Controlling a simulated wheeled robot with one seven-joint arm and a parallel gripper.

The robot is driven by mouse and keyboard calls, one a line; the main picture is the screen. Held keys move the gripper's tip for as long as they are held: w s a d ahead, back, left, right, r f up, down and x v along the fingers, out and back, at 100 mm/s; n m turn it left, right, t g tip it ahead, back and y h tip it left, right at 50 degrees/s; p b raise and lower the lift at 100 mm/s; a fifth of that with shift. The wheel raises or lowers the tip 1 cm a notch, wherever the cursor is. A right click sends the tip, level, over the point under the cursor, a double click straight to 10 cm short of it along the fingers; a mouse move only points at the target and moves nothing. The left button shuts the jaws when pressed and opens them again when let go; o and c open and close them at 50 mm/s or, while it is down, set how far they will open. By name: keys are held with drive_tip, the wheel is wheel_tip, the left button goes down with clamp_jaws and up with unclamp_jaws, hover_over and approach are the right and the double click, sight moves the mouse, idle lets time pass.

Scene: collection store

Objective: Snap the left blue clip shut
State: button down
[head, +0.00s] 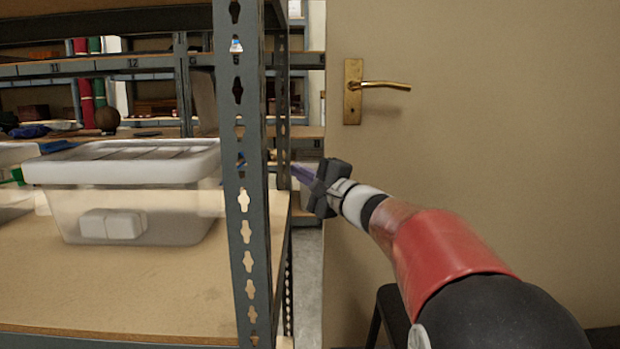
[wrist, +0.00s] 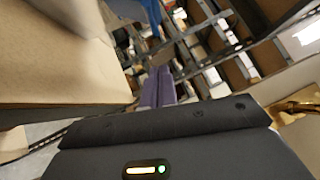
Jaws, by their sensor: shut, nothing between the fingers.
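A clear plastic box (head: 180,222) with a whitish lid (head: 125,168) stands on the shelf board at the left in the head view. A pale block shows through its front wall. No blue clip can be made out on the side facing me; the box's right end is partly behind the shelf post. My gripper (head: 298,172) is right of the post, in front of the door's edge, apart from the box. Its purple fingers (wrist: 157,88) are together and empty in the wrist view. A blue thing (wrist: 152,14) shows beyond them; I cannot tell what it is.
The grey slotted shelf post (head: 246,215) stands between box and gripper. A door with a brass handle (head: 385,86) is at right. Another box with a green clip (head: 17,176) is at the left edge. The shelf board (head: 140,290) is bare in front.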

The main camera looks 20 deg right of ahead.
drive_tip(key=w+a+r, duration=0.1)
drive_tip(key=w+a, duration=0.3)
drive_tip(key=a, duration=0.1)
drive_tip(key=shift+w+a+r+p, duration=0.2)
drive_tip(key=shift+w+r+p, duration=0.1)
drive_tip(key=shift+r, duration=0.1)
drive_tip(key=shift+r, duration=0.1)
drive_tip(key=a+r+n+g+p, duration=0.1)
drive_tip(key=p, duration=0.2)
drive_tip(key=a+r+n+g+h+p, duration=0.1)
drive_tip(key=r+p, duration=0.1)
drive_tip(key=p, duration=0.1)
drive_tip(key=w+a+r+n+g+p, duration=0.1)
drive_tip(key=r+n+p, duration=0.1)
drive_tip(key=p, duration=0.1)
drive_tip(key=shift+a+r+g, duration=0.1)
drive_tip(key=shift+r+g, duration=0.1)
drive_tip(key=shift+g, duration=0.2)
drive_tip(key=shift+w+a+r+n+g+h+p, duration=0.1)
drive_tip(key=shift+a+r+n+g+h+p, duration=0.25)
drive_tip(key=shift+a+n+h+p, duration=0.45)
drive_tip(key=shift+w+a+r+p, duration=0.15)
drive_tip(key=shift+w+a+p, duration=0.2)
drive_tip(key=shift+a, duration=0.5)
